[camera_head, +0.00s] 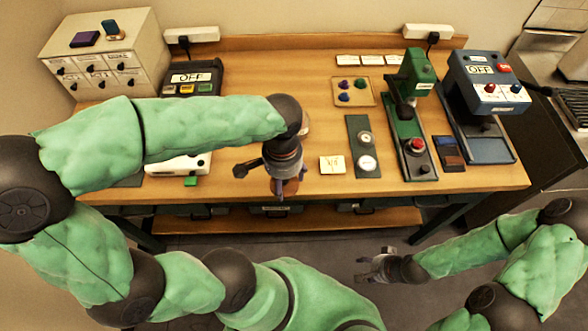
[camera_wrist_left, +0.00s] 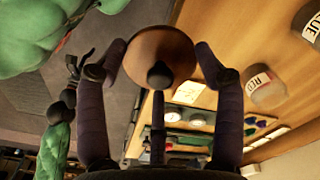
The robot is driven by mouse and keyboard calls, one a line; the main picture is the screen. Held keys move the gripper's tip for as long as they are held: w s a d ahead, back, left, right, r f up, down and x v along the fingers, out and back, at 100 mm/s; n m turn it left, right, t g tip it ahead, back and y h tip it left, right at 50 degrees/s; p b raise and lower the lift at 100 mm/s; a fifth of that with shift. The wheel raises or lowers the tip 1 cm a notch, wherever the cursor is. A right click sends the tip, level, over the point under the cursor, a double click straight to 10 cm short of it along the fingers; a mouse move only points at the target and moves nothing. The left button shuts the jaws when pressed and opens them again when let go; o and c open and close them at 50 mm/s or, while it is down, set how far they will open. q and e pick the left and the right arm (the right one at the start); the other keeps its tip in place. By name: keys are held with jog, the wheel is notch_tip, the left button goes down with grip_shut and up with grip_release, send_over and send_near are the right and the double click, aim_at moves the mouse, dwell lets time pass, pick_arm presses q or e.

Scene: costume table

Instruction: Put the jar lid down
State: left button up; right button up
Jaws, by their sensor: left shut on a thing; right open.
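The jar lid (camera_wrist_left: 160,55) is a round brown disc with a dark knob. My left gripper (camera_wrist_left: 160,68) is shut on it, with fingers on both sides of the disc in the left wrist view. In the head view the lid (camera_head: 291,188) shows partly below my left gripper (camera_head: 281,178), near the table's front edge. A jar labelled RED (camera_wrist_left: 266,91) stands on the table in the left wrist view. A second labelled jar (camera_wrist_left: 308,28) is cut off by the frame's corner. My left arm mostly hides the jars in the head view. My right gripper (camera_head: 372,268) is open and empty, beyond the table's front edge.
A yellow note (camera_head: 332,165) and a gauge panel (camera_head: 363,147) lie right of my left gripper. A green press (camera_head: 412,120) and a blue OFF machine (camera_head: 485,85) stand further right. A drawer cabinet (camera_head: 105,55) stands back left. Bare wood (camera_head: 315,80) shows mid-table.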

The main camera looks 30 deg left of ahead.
pick_arm(q)
jog(key=w+a+f+b, duration=0.1)
jog(key=w+f, duration=0.1)
jog(key=w, duration=0.1)
jog(key=w+a+f+b, duration=0.1)
jog(key=w+f, duration=0.2)
jog(key=w, duration=0.1)
jog(key=w+a+f+b, duration=0.1)
jog(key=w+a+f, duration=0.1)
jog(key=w+f, duration=0.1)
jog(key=shift+w+f+b, duration=0.15)
jog(key=shift+w+b, duration=0.15)
jog(key=shift+w, duration=0.1)
jog(key=shift+w+f+b, duration=0.2)
jog(key=shift+f+b, duration=0.15)
jog(key=shift+f, duration=0.65)
jog(key=shift+w+f+b, duration=0.15)
jog(key=shift+f+b, duration=0.15)
jog(key=shift+f, duration=0.65)
jog(key=shift+f, duration=0.15)
jog(key=o, duration=1)
jog(key=shift+o, duration=0.2)
